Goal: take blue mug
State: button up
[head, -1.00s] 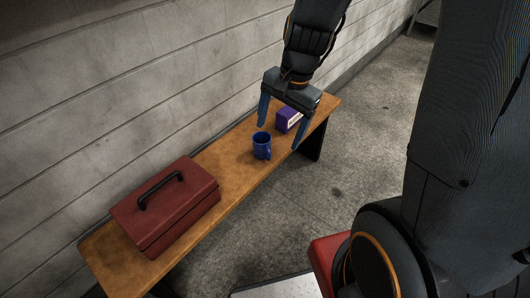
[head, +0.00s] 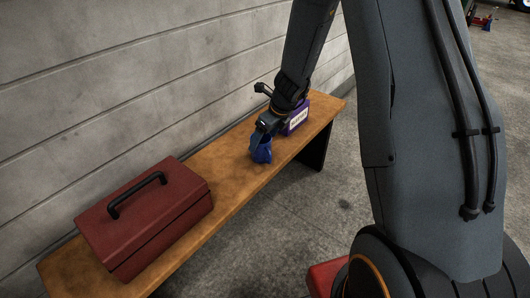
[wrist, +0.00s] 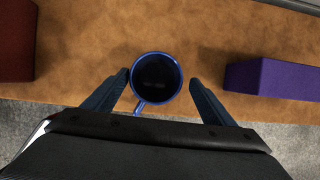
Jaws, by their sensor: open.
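The blue mug (head: 261,152) stands upright on the wooden bench, near its front edge. In the wrist view the mug (wrist: 156,79) is seen from above, with a dark inside and its handle pointing toward my gripper's palm. My gripper (wrist: 160,78) is open, with one finger on each side of the mug; a small gap shows on both sides. In the head view my gripper (head: 263,142) is low over the mug and hides part of it.
A red toolbox (head: 150,215) with a black handle sits on the left of the bench (head: 226,168). A purple box (head: 296,118) stands just right of the mug, behind my gripper. A block wall runs along the back. Bare bench lies between toolbox and mug.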

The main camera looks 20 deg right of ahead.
jog(key=b+x, duration=0.2)
jog(key=x, duration=0.3)
jog(key=shift+s+a+f, duration=0.15)
jog(key=shift+a+f, duration=0.05)
jog(key=c, duration=1.4)
